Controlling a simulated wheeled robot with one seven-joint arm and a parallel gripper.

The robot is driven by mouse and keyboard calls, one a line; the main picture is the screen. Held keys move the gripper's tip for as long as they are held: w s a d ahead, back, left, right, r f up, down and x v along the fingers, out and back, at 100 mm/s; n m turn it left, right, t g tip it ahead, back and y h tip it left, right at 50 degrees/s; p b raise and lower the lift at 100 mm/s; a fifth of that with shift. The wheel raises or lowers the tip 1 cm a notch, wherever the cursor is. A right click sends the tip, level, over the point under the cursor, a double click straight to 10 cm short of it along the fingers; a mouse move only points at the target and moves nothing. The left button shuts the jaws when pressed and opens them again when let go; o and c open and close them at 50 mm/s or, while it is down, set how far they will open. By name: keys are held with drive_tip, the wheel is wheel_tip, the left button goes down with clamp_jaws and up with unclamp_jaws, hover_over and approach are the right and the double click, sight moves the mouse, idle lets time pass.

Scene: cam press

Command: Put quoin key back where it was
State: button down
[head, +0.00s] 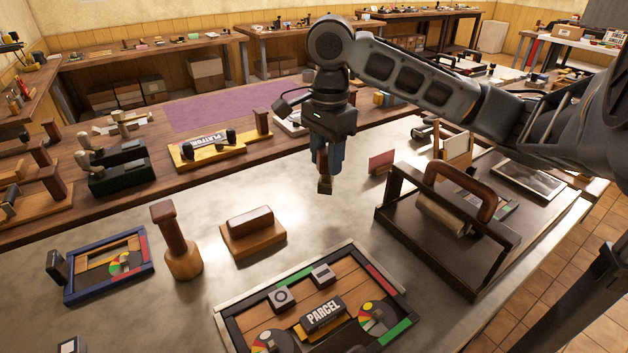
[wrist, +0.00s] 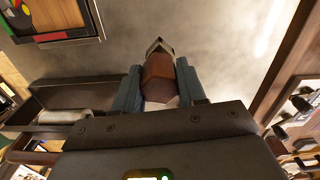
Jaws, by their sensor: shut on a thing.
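My gripper (head: 328,158) is shut on a small tool with a faceted red-brown wooden body and a metal tip, which I take to be the quoin key (head: 325,185). It hangs tip down above the grey stone bench top, apart from it. In the wrist view, the quoin key (wrist: 158,72) sits between the two blue-grey fingers of my gripper (wrist: 160,88), and its upper end is hidden between them. The place it came from cannot be told from these frames.
A wooden block (head: 252,232), a turned mallet (head: 175,240) and a blue-edged frame (head: 75,287) stand left. A roller stand (head: 450,235) stands right. A small red card (head: 381,162) stands near my gripper. Bare bench lies below.

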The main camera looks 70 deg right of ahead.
drive_tip(key=shift+w+a+f, duration=0.3)
drive_tip(key=shift+w+f, duration=0.1)
drive_tip(key=shift+f, duration=0.55)
drive_tip(key=shift+w+a+f, duration=0.25)
drive_tip(key=shift+w+f, duration=0.1)
drive_tip(key=shift+f, duration=0.55)
drive_tip(key=shift+w+a+f, duration=0.3)
drive_tip(key=shift+w+f, duration=0.1)
drive_tip(key=shift+f, duration=0.55)
drive_tip(key=shift+f, duration=0.2)
drive_tip(key=c, duration=0.6)
unclamp_jaws()
drive_tip(key=shift+c, duration=0.2)
drive_tip(key=shift+r, duration=0.1)
wheel_tip(320, 180, up, 12)
drive_tip(key=shift+r, duration=0.1)
